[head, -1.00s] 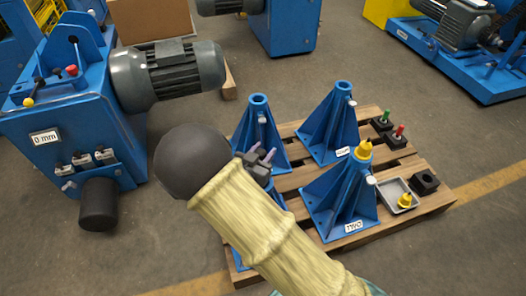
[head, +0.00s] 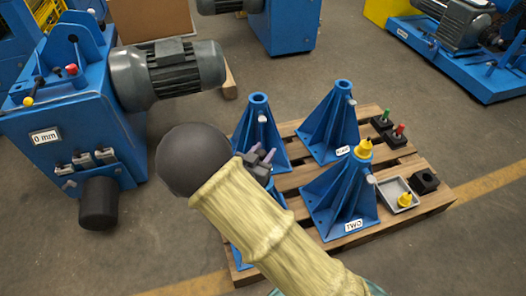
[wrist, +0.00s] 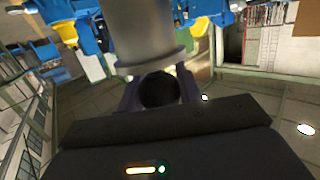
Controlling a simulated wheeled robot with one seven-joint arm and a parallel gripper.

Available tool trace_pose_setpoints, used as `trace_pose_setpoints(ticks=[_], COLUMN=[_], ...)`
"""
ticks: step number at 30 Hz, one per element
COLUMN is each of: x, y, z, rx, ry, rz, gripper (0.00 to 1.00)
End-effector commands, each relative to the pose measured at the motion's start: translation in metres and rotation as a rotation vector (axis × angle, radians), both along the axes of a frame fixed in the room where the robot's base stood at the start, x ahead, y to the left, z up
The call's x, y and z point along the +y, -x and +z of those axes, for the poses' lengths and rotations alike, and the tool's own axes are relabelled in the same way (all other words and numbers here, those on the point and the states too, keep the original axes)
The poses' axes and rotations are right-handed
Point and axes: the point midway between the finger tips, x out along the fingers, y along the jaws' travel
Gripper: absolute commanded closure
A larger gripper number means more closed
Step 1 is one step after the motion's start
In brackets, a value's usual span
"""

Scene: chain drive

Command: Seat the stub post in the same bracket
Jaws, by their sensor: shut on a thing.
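My gripper (head: 264,157) is over the left side of the pallet, its fingers partly showing beyond my arm. In the wrist view my gripper (wrist: 160,88) is shut on a grey cylinder with a collar, which looks like the stub post (wrist: 145,35). The head view does not show the post clearly. Blue brackets stand on the pallet: one at back left (head: 257,125), one at back right (head: 328,128), and one marked TWO (head: 340,203) with a yellow piece (head: 364,149) on top. A front-left bracket (head: 277,196) is mostly hidden by my arm.
A blue motor unit (head: 65,120) stands at left. Floor right of the pallet is clear.

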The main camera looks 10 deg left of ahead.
Motion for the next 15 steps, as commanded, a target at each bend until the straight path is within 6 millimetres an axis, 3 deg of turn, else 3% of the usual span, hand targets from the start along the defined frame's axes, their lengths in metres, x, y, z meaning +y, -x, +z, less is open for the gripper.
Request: trace_pose_setpoints(ticks=[15], x=[0.0], y=[-0.0009], z=[-0.0066], rx=[-0.006], ry=[-0.001], rz=[-0.001], gripper=[1.0])
